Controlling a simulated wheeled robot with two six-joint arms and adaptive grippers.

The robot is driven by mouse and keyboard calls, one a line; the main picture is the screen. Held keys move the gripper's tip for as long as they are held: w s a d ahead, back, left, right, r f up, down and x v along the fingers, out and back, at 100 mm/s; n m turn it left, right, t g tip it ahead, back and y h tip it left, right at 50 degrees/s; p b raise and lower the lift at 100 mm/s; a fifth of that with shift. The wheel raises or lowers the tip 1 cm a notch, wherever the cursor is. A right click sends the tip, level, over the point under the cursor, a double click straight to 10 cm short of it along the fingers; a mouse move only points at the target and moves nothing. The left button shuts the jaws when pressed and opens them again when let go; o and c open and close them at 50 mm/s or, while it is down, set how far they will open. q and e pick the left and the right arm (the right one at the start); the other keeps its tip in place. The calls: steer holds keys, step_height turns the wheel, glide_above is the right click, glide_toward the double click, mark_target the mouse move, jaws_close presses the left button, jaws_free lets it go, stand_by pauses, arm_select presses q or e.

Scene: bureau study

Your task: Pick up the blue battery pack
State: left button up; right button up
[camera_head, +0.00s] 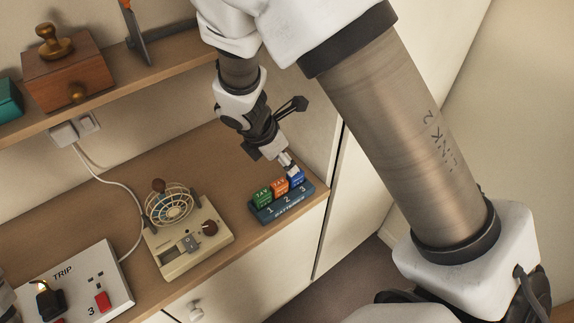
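The blue battery pack (297,179) stands in the right-hand slot, marked 3, of a dark blue battery holder (284,209) on the wooden shelf. An orange pack (279,188) and a green pack (262,198) stand beside it to the left. My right gripper (289,166) reaches down from above, its fingertips at the top of the blue pack. I cannot tell whether the fingers are closed on it, because the tips are small and overlap the pack's upper end.
A beige device with a wire cage (170,203) stands left of the holder. A white TRIP panel (112,276) is at bottom left. An upper shelf (176,44) carries a wooden box (70,76). The holder sits near the shelf's right end.

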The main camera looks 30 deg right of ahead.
mark_target(296, 175)
steer(key=f, duration=0.1)
steer(key=s+d+f, duration=0.1)
steer(key=s+f, duration=0.1)
steer(key=shift+d+b, duration=0.35)
steer(key=shift+b, duration=0.05)
steer(key=shift+w+d+f+b, duration=0.15)
steer(key=shift+w+d+f, duration=0.1)
steer(key=shift+f, duration=0.4)
steer(key=shift+w+d+f+b, duration=0.15)
steer(key=shift+w+d+f, duration=0.1)
steer(key=shift+f, duration=0.35)
steer(key=shift+w+f, duration=0.15)
steer(key=shift+w, duration=0.05)
steer(key=shift+s+r, duration=0.2)
steer(key=shift+c, duration=1.4)
steer(key=shift+s+a+r, duration=0.1)
steer(key=shift+s, duration=0.05)
jaws_close()
arm_select(q)
steer(key=shift+s+f, duration=0.6)
